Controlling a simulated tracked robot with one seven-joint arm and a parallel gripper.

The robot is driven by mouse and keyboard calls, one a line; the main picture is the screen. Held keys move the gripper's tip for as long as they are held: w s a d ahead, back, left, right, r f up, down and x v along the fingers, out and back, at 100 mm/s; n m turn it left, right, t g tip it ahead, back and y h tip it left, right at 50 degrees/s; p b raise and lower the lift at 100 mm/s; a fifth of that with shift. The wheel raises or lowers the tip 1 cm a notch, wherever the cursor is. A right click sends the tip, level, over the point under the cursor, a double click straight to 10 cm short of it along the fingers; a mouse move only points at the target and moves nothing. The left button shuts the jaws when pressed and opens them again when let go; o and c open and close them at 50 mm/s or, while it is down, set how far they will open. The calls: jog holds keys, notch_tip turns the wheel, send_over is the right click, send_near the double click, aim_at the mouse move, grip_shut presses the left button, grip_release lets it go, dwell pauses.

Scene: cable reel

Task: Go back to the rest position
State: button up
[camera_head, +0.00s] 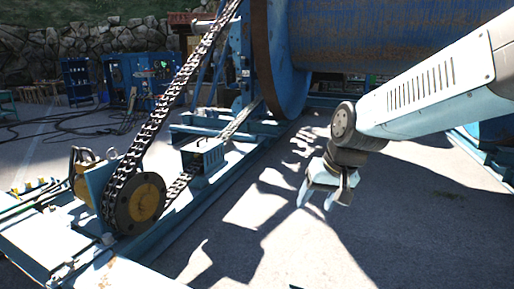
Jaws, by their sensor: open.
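My gripper (316,199) hangs at the end of my white arm, right of the picture's middle, with its pale fingers pointing down. The two fingers are apart and nothing shows between them. It is above the grey paved ground (262,213), to the right of the blue reel frame and apart from it. No object is held.
A large blue cable reel (283,75) with a rusty rim stands behind my gripper. A chain (168,100) runs down to a yellow-centred sprocket (140,203) at the left. Blue cabinets (140,79) stand at the back left. The front middle ground is clear.

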jog(key=s+d+r+t+h, duration=0.2)
jog(key=s+d+r, duration=0.4)
jog(key=s+d, duration=0.3)
jog(key=shift+s+d+r, duration=0.2)
jog(key=shift+s+d, duration=0.1)
jog(key=shift+s, duration=0.2)
dwell(0.7)
